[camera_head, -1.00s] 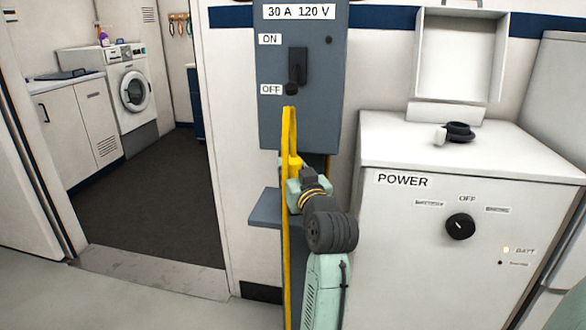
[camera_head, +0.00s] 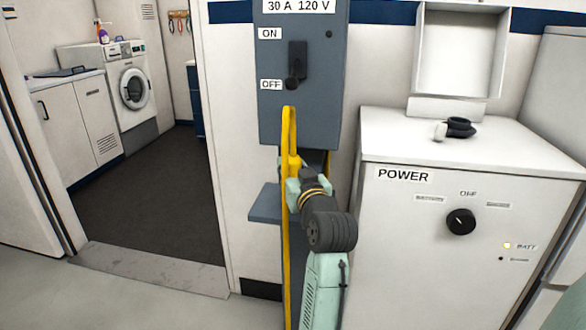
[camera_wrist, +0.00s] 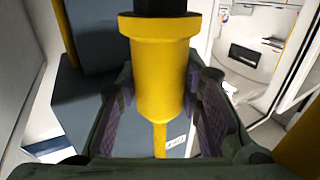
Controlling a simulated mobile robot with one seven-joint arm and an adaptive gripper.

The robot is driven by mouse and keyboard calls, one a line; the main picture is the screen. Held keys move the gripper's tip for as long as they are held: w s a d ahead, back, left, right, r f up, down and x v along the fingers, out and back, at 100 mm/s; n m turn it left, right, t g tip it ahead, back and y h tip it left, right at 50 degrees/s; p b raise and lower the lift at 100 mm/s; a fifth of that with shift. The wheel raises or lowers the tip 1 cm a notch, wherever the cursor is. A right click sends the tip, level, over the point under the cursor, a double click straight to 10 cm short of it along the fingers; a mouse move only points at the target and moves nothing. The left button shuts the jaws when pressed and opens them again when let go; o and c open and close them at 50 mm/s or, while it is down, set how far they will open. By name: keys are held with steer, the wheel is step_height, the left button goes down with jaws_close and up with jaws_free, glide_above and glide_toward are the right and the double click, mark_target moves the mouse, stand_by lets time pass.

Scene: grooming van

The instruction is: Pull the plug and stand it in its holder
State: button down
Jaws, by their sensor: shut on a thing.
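The yellow plug (camera_wrist: 160,65) stands upright between my gripper's fingers in the wrist view, its black top end cut off by the frame. My gripper (camera_head: 298,190) is shut on it just below the grey power box (camera_head: 270,120) in the head view, where a little of the plug (camera_head: 295,163) shows. A yellow cable (camera_head: 287,240) loops up in front of the box and hangs down past my gripper. Whether the plug still touches a socket is hidden. A grey shelf (camera_head: 264,203), possibly the holder, is just left of my gripper.
The box's switch (camera_head: 297,62) is down at OFF. A white POWER cabinet (camera_head: 400,260) stands close on the right, with a black knob (camera_head: 461,222) and a small black part (camera_head: 460,128) on top. A doorway with dark floor (camera_head: 150,200) opens on the left.

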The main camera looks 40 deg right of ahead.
steer(key=shift+f+b, duration=0.45)
steer(key=shift+f, duration=0.15)
stand_by(0.6)
steer(key=c, duration=1.1)
jaws_free()
steer(key=shift+o, duration=0.2)
steer(key=v, duration=1.2)
